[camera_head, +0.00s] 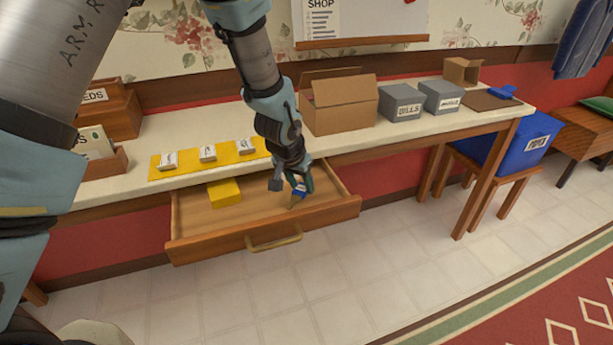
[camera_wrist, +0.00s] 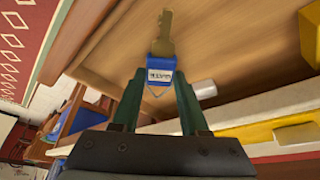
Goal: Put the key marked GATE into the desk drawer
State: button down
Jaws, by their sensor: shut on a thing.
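The desk drawer (camera_head: 205,245) is pulled open below the desk top. My gripper (camera_head: 297,187) points down over the right part of the drawer. It is shut on the blue tag (camera_wrist: 161,74) of a brass key (camera_wrist: 163,38), between the two green fingers (camera_wrist: 158,84) in the wrist view. The key hangs beyond the fingertips, towards the drawer floor. I cannot tell whether it touches the floor. The tag has a white label whose word is too blurred to read.
A yellow block (camera_head: 225,192) lies in the drawer's left part. On the desk, a yellow mat (camera_head: 183,173) holds white labelled items, with an open cardboard box (camera_head: 345,105) and grey boxes (camera_head: 400,106) to the right. The drawer floor around my gripper is mostly clear.

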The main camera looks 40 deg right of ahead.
jog(key=shift+w+d+r, duration=0.15)
jog(key=shift+w+d, duration=0.05)
jog(key=shift+d, duration=0.2)
jog(key=d, duration=0.1)
jog(key=w+d+p, duration=0.1)
jog(key=d, duration=0.1)
jog(key=shift+w+d+p, duration=0.1)
jog(key=shift+w+p, duration=0.15)
jog(key=shift+p, duration=0.15)
jog(key=shift+s+f, duration=0.1)
jog(key=shift+f, duration=0.55)
jog(key=shift+f, duration=0.1)
jog(key=shift+f, duration=0.15)
jog(key=c, duration=0.7)
grip_release()
jog(key=shift+r, duration=0.2)
